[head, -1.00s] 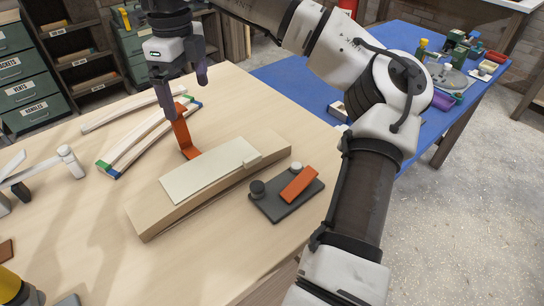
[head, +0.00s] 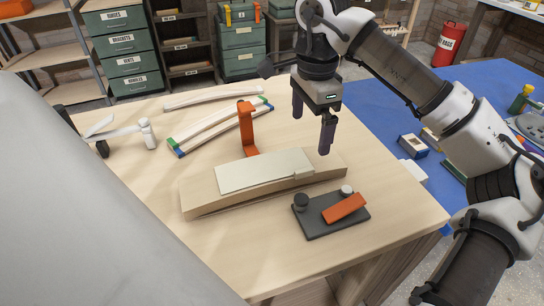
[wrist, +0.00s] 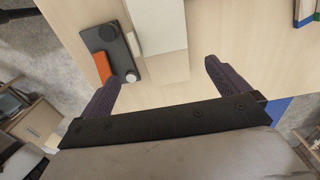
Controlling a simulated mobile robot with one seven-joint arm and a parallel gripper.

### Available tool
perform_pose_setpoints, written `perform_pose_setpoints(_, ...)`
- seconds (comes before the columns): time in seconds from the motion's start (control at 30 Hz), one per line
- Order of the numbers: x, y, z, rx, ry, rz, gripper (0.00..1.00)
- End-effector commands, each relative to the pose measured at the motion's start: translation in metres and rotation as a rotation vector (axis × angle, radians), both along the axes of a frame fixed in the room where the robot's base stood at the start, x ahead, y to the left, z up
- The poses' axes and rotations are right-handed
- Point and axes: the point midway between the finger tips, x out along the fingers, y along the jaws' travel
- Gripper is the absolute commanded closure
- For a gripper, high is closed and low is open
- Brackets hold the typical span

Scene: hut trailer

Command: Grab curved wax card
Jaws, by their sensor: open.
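A pale cream sheet (head: 262,171) lies on top of a long, gently arched wooden block (head: 215,202) on the workbench. I take this sheet to be the wax card, but cannot be sure. A small pale block (head: 303,174) sits at its right end. My gripper (head: 311,130) is open and empty, fingers pointing down, above and behind the block's right end. In the wrist view my open fingers (wrist: 163,78) spread either side of the wooden block's end (wrist: 172,68), with the sheet (wrist: 160,22) beyond. No finger visibly touches the sheet.
An orange upright bracket (head: 246,127) stands behind the sheet. A dark plate (head: 325,225) with two knobs and an orange bar (head: 344,207) lies in front right. Curved strips (head: 222,128) lie behind left. A white clamp-like tool (head: 125,132) is further left. The front left bench is bare.

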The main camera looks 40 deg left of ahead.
Motion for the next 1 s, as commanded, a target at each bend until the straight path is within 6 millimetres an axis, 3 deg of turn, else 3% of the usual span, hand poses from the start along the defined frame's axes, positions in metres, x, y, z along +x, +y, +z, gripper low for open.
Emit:
perform_pose_setpoints(0.33, -0.004, 0.003, -0.030, 0.001, 0.001, -0.001, 0.00)
perform_pose_setpoints(0.6, -0.010, 0.008, -0.067, 0.000, 0.001, -0.003, 0.00)
perform_pose_setpoints(0.9, -0.009, 0.008, -0.073, 0.000, -0.001, -0.003, 0.00)
perform_pose_setpoints(1.0, -0.009, 0.008, -0.073, 0.000, -0.001, -0.003, 0.13)
